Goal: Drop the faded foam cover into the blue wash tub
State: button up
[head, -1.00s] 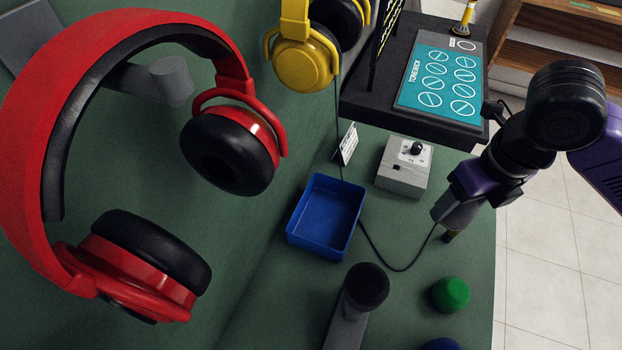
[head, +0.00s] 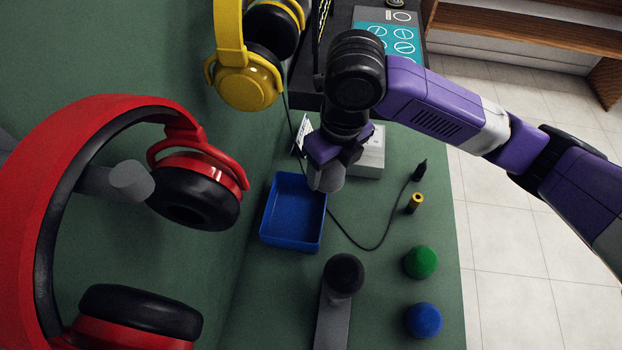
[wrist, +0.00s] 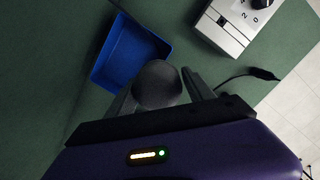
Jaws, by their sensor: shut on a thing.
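The faded foam cover is a dark grey round piece (wrist: 158,82) between my fingers in the wrist view. In the head view it is hard to tell from the grey fingers. My gripper (head: 327,176) is shut on it. The blue wash tub (head: 292,240) is a shallow open box on the green surface, and it looks empty. My gripper hangs at the tub's upper right corner in the head view. In the wrist view the tub (wrist: 103,75) lies beyond and left of the cover. The height above the tub is unclear.
Red headphones (head: 200,190) and yellow headphones (head: 245,82) hang at left. A grey control box (head: 372,155) sits behind my gripper. A black-topped microphone (head: 343,273), green foam ball (head: 420,262) and blue foam ball (head: 423,320) are nearer. A cable curves right of the tub.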

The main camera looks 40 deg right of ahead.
jog(key=shift+w+a+r+p, duration=0.1)
jog(key=shift+w+a+p, duration=0.2)
jog(key=shift+w+a, duration=0.8)
notch_tip(320, 180, down, 2)
jog(key=shift+f, duration=0.1)
jog(key=f, duration=0.1)
jog(key=f+p, duration=0.1)
jog(key=f, duration=0.3)
jog(key=shift+w+a, duration=0.15)
jog(key=shift+a, duration=0.1)
jog(key=shift+f, duration=0.25)
jog(key=o, duration=1.4)
